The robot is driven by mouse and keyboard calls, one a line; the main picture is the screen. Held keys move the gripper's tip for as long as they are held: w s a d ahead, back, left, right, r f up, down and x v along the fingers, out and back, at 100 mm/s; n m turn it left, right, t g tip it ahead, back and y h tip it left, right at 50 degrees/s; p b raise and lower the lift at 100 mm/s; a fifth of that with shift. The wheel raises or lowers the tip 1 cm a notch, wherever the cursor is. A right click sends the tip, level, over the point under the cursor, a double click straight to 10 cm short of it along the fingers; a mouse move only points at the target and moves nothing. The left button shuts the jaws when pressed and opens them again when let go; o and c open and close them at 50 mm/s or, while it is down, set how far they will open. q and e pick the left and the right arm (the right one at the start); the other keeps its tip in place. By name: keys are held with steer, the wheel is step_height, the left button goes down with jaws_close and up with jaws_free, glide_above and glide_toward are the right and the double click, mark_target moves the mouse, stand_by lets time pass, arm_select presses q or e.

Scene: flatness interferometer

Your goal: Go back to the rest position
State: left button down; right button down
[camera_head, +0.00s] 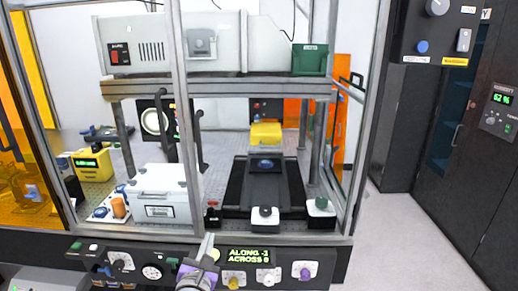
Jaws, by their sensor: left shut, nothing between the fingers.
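My left gripper (207,246) shows at the bottom centre in the head view, in front of the control panel (152,262). Its fingers are shut and point up, with nothing held between them. It overlaps the panel just left of the green display (249,255), which reads "ALONG -1 ACROSS 0". I cannot tell if it touches the panel. The purple part of my wrist is below it. My right gripper is not in view.
A metal-framed enclosure holds a white box (161,196), a black stage (264,187) and a yellow block (265,133). Knobs (264,276) line the panel right of my gripper. Dark cabinets (485,150) stand at the right, with clear floor (400,235) before them.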

arm_select(q)
steer(key=s+d+f+m+g+h, duration=0.35)
steer(key=s+f+m+g, duration=0.45)
steer(key=m, duration=1.1)
steer(key=s+a+f+m+g+y, duration=0.1)
steer(key=s+a+f+m+g, duration=0.1)
steer(key=s+f+m, duration=0.3)
steer(key=s+a+f+m+g+y, duration=0.2)
steer(key=s+f+m, duration=0.4)
steer(key=s, duration=0.6)
steer(key=a+m, duration=0.1)
steer(key=m, duration=0.1)
steer(key=shift+m, duration=0.3)
